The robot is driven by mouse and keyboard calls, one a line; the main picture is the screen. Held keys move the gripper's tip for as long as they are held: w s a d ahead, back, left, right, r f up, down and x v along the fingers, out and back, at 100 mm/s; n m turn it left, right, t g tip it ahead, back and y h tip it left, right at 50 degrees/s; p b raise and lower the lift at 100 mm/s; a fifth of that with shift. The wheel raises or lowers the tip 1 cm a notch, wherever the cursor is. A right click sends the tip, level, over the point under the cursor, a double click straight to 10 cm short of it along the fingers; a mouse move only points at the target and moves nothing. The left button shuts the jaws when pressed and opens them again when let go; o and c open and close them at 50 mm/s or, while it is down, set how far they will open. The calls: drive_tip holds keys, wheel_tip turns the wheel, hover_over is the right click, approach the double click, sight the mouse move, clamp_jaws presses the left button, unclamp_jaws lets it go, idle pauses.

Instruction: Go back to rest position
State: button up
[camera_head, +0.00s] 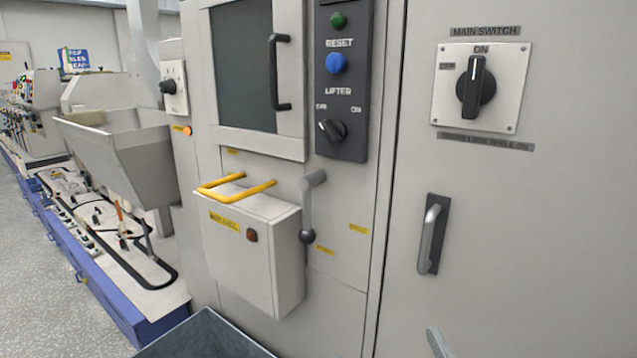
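My gripper and arm are not in view. A tall light-grey machine cabinet (340,280) fills the middle and right of the view. Its main switch (476,87) is a black knob on a pale plate, with its white mark pointing up to ON. A dark control panel (341,140) carries a green button (338,20), a blue button (336,63) and a black lifter knob (332,131). A grey crank lever (309,205) hangs down, with a black ball at its lower end.
A box (258,265) with a yellow rail (236,188) juts from the cabinet. A dark grey bin (205,338) stands below it, cut by the frame. A door handle (432,234) is on the right. A machine line (120,260) runs left beside open floor (40,290).

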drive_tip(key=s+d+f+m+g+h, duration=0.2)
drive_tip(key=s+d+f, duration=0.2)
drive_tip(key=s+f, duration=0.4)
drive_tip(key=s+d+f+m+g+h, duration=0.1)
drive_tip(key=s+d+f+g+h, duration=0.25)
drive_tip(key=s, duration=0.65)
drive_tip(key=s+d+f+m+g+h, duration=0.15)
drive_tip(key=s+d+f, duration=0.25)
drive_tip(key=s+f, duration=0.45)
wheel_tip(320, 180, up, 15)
drive_tip(key=p, duration=1.5)
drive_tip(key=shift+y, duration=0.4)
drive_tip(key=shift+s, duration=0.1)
